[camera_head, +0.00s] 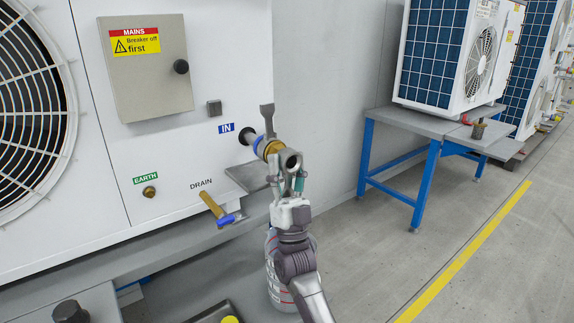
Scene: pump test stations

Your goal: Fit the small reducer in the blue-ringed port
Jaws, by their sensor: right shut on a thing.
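The blue-ringed port (257,142) sticks out of the white unit's wall beside the blue IN label. A short pipe with a brass collar lies in line with it. The small reducer (292,160), a grey metal piece with a round open end, is at the outer end of this line. My right gripper (286,178) is shut on it from below, with teal showing at the fingers. Whether the reducer is seated in the port or only lined up against it I cannot tell, as the joint is partly hidden. My left gripper is not in view.
A brass drain tap (214,208) with a blue handle sits low on the left. A grey upright lever (267,120) rises above the port. A pale bottle (276,275) stands behind my right arm. A blue-legged bench (435,175) stands at the right; the floor between is clear.

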